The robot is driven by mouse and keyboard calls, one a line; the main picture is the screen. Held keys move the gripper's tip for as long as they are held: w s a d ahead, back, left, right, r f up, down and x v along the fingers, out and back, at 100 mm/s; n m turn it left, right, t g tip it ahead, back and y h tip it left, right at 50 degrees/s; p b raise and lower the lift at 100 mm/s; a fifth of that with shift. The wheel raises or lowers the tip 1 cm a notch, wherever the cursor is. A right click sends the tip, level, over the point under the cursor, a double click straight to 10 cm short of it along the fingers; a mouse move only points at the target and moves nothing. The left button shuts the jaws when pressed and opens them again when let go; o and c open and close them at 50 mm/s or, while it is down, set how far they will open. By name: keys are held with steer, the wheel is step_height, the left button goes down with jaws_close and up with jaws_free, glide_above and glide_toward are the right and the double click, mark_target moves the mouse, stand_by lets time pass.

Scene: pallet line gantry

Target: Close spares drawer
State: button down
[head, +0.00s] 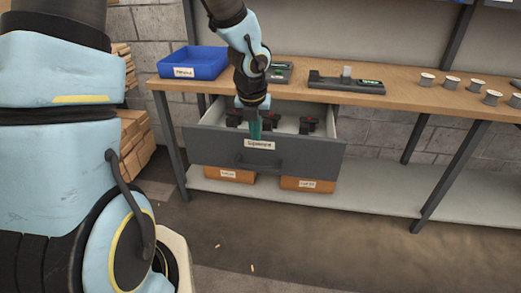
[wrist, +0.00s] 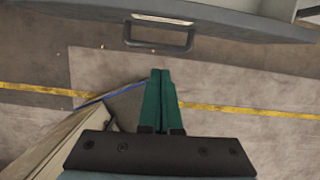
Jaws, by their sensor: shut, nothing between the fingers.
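The spares drawer (head: 210,145) is a grey drawer under the wooden workbench, pulled out, with several dark red and black parts inside. Its front carries a white label and a dark bar handle (head: 258,164). In the wrist view the drawer front (wrist: 230,22) crosses the top, with the handle (wrist: 158,46) below it. My gripper (head: 255,132) points down at the drawer front, near the label; its green fingers (wrist: 160,75) are together and empty. In the wrist view the fingertips lie just below the handle, apart from it in the picture. Contact with the drawer cannot be told.
The workbench top (head: 300,90) holds a blue bin (head: 193,63), a dark tool tray (head: 347,84) and several small white cups (head: 451,82). Two orange bins (head: 308,184) stand on the lower shelf (head: 375,200). The floor in front is mostly clear.

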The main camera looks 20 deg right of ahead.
mark_target(261, 147)
steer(key=b+x, duration=0.3)
steer(key=x, duration=0.7)
steer(key=shift+d+f, duration=0.2)
steer(key=shift+f, duration=0.1)
steer(key=shift+w+d+r+p, duration=0.15)
steer(key=shift+w+d+p, duration=0.15)
steer(key=shift+w, duration=0.3)
steer(key=shift+w+d+r+p, duration=0.15)
steer(key=shift+w+d, duration=0.15)
steer(key=shift+w, duration=0.3)
steer(key=shift+w+d, duration=0.3)
steer(key=shift+w, duration=0.25)
